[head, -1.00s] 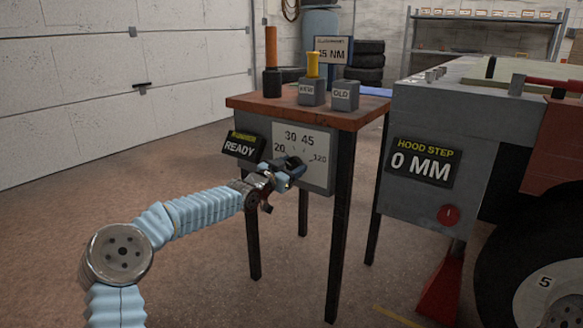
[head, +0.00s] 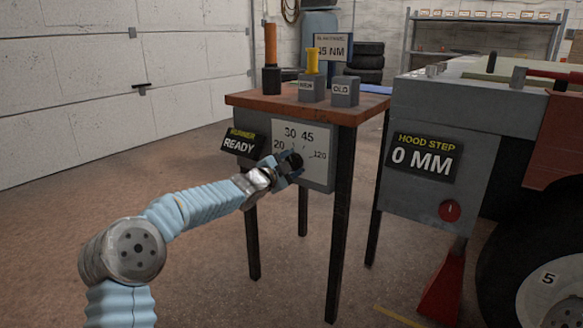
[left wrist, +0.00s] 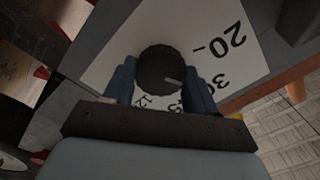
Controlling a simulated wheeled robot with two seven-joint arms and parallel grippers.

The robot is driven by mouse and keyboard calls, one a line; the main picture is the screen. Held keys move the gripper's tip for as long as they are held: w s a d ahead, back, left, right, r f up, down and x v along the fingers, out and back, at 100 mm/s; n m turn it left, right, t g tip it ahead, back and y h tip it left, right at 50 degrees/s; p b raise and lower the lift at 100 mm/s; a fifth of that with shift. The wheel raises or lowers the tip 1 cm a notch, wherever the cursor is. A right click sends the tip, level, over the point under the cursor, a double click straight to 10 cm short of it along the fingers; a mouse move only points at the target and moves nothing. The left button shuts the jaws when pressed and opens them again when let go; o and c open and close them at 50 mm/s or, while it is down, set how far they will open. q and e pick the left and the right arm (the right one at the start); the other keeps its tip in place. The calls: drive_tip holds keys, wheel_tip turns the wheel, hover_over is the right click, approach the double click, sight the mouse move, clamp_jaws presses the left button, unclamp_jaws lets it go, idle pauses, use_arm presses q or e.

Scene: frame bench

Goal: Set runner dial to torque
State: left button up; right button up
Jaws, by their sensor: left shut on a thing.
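The runner dial is a dark round knob (left wrist: 158,66) on a white scale plate (head: 318,172) marked 20, 30, 45 and 120, on the front of a small bench. My left gripper (head: 291,164) is shut on the knob, with one finger on each side in the left wrist view (left wrist: 160,84). There, the knob's pale mark points right and slightly down, roughly toward the 30. The runner display (head: 240,143) reads READY. My right gripper is not in view.
On the red bench top (head: 260,101) stand an orange-handled tool (head: 271,60) and two grey blocks, NEW (head: 311,88) and OLD (head: 345,92). To the right is a grey cabinet with a HOOD STEP display (head: 423,158) reading 0 MM and a red knob (head: 449,210).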

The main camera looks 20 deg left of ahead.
use_arm(q)
drive_tip(key=m, duration=0.1)
drive_tip(key=m+b, duration=0.1)
drive_tip(key=m, duration=0.1)
drive_tip(key=m+b, duration=0.1)
drive_tip(key=shift+d+f+m, duration=0.1)
drive_tip(key=shift+f+m, duration=0.15)
drive_tip(key=shift+m, duration=0.15)
drive_tip(key=shift+m+b, duration=0.95)
drive_tip(key=shift+m, duration=1.35)
drive_tip(key=o, duration=1.1)
drive_tip(key=shift+c, duration=0.2)
